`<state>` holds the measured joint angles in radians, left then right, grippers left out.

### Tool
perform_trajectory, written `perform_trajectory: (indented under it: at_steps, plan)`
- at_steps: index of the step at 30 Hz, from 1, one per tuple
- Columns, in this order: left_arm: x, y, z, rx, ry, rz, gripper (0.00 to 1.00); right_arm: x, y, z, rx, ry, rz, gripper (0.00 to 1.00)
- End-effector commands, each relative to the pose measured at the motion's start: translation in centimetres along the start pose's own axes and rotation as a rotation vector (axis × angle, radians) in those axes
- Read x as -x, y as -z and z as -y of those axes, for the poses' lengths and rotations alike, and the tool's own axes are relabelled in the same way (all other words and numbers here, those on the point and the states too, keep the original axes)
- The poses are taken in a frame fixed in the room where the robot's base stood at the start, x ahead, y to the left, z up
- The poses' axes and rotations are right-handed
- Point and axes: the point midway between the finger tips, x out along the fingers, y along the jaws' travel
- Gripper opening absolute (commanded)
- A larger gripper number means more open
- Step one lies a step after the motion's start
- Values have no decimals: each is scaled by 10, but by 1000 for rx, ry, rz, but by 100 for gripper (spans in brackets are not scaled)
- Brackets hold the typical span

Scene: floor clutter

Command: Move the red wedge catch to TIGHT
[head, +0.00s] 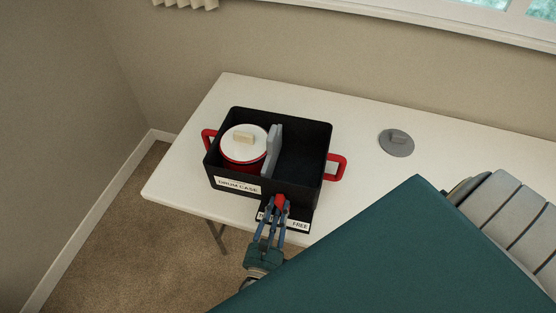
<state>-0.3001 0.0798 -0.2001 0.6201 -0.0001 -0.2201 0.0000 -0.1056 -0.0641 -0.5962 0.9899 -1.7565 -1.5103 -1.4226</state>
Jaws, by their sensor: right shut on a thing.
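The red wedge catch (280,203) sits at the front of a black case, above a small black plate (303,216). The word FREE shows at the plate's right end; the rest of its label is hidden behind my gripper. My right gripper (279,207) reaches up from below, and its fingers are shut on the red wedge catch. The black case (322,155) has red side handles and a DRUM CASE label (237,185) on its front. Inside it, a red drum with a white top (245,144) stands left of a grey divider (273,150). My left gripper is not in view.
The case stands on a white table (355,200) near its front edge. A grey disc with a raised grip (396,142) lies on the table to the right. A large teal surface fills the lower right. The case's right compartment looks empty.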

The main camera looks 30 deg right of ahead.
Motion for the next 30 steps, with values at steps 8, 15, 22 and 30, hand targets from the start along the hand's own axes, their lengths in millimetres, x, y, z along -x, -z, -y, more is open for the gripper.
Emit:
perform_trajectory:
  at_steps: [8, 15, 22, 30]
  plan:
    - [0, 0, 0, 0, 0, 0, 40, 3, 5, -2, 14, -9, -11, 0]
    - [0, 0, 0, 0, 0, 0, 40, 3, 6, -2, 21, -9, -11, 0]
    - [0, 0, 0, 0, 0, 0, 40, 3, 6, -3, 26, -9, -12, 0]
    - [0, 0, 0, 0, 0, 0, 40, 3, 6, -3, 31, -10, -12, 0]
